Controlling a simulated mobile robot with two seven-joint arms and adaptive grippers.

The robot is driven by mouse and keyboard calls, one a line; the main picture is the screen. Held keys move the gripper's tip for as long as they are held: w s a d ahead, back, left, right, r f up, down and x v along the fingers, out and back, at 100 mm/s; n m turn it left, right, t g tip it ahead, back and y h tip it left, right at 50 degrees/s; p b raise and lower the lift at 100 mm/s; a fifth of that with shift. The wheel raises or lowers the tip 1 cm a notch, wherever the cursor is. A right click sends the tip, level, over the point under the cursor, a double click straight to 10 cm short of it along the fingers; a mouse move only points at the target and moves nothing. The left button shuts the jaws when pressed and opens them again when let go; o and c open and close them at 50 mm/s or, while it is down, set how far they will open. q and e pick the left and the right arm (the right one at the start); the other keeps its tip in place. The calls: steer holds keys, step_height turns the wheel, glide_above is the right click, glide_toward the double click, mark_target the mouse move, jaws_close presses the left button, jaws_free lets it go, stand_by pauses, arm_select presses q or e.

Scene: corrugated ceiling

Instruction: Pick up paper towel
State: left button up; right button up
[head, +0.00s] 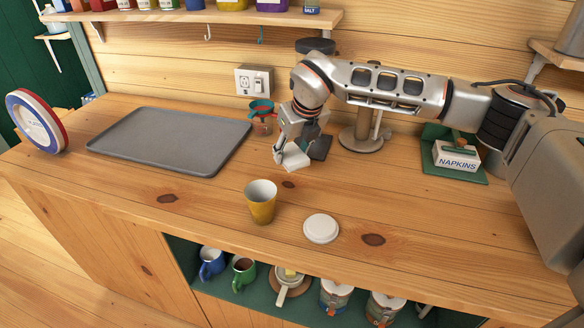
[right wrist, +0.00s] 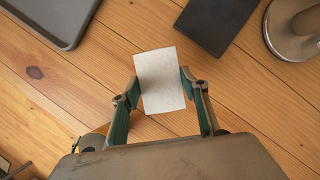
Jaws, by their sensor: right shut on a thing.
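The paper towel is a small white textured piece (right wrist: 160,80) in the right wrist view, between the two fingers of my right gripper (right wrist: 160,92). Both fingertips touch its sides, so the gripper is shut on it. In the head view the white paper towel (head: 295,159) shows at the tip of my right gripper (head: 286,150), over the back middle of the wooden counter (head: 205,200). I cannot tell for sure whether it is clear of the counter. My left gripper is not in view.
A grey tray (head: 170,140) lies at left. A yellow cup (head: 261,202) and a white lid (head: 321,228) stand in front. A dark flat block (head: 321,147), a metal stand (head: 362,140) and a napkin box (head: 456,157) are nearby. A red-and-green funnel jar (head: 262,117) stands behind.

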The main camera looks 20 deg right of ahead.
mark_target(292, 154)
step_height(292, 154, up, 14)
steer(key=shift+f+b, duration=0.2)
steer(key=shift+b, duration=0.1)
